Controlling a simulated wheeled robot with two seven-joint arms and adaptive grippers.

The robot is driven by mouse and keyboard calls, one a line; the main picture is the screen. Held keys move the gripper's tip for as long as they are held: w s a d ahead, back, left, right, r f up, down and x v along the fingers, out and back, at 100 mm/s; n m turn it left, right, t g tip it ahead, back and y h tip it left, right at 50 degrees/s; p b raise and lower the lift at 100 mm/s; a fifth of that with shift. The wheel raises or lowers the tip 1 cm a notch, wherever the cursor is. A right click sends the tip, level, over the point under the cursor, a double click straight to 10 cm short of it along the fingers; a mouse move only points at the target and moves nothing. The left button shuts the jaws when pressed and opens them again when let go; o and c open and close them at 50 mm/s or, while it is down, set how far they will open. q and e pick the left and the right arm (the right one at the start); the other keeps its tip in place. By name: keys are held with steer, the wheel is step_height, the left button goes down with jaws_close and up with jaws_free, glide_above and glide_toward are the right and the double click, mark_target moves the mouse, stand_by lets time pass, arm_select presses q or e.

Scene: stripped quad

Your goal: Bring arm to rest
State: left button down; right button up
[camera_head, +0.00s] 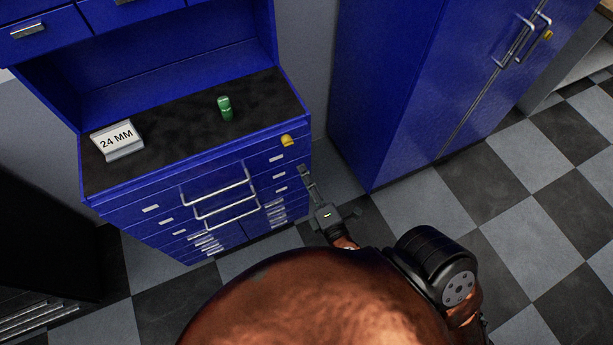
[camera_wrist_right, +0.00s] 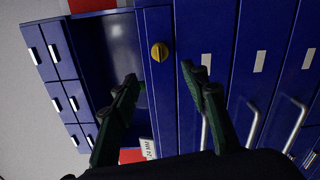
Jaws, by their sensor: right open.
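My right gripper (camera_head: 308,183) is low in front of the right side of the blue tool cabinet (camera_head: 215,165) in the head view. Its jaws look empty. In the right wrist view the two dark fingers (camera_wrist_right: 160,80) stand apart, with the blue cabinet front (camera_wrist_right: 220,40) behind them. The forearm behind the gripper is partly hidden by my copper-coloured body. My left arm and gripper do not show in either view.
A green object (camera_head: 225,108) and a "24 MM" sign (camera_head: 118,140) are on the black worktop (camera_head: 180,125). A yellow knob (camera_head: 287,140) and bar handles (camera_head: 225,207) stick out from the cabinet. A tall blue locker (camera_head: 410,80) stands right. Checkered floor (camera_head: 500,230) is clear at right.

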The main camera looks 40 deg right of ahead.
stand_by(0.5)
steer(key=s+d+f+m+g+y, duration=0.1)
steer(key=s+d+f+m+g, duration=0.15)
steer(key=f, duration=1.15)
steer(key=s+d+f+m+g, duration=0.15)
steer(key=f+g, duration=0.25)
steer(key=f, duration=0.9)
steer(key=s+d+f+m+g+y, duration=0.1)
steer(key=s+f+m+g, duration=0.15)
steer(key=f, duration=1.15)
steer(key=s+f+m+g, duration=0.5)
steer(key=s+f, duration=1.1)
steer(key=f, duration=0.2)
steer(key=s+f+m+g+y, duration=0.1)
steer(key=s+f+m, duration=0.1)
steer(key=s, duration=0.6)
steer(key=s+f+m+g, duration=0.2)
steer(key=s+f, duration=0.3)
steer(key=s, duration=0.3)
steer(key=shift+s+y, duration=0.4)
steer(key=shift+a+f, duration=0.1)
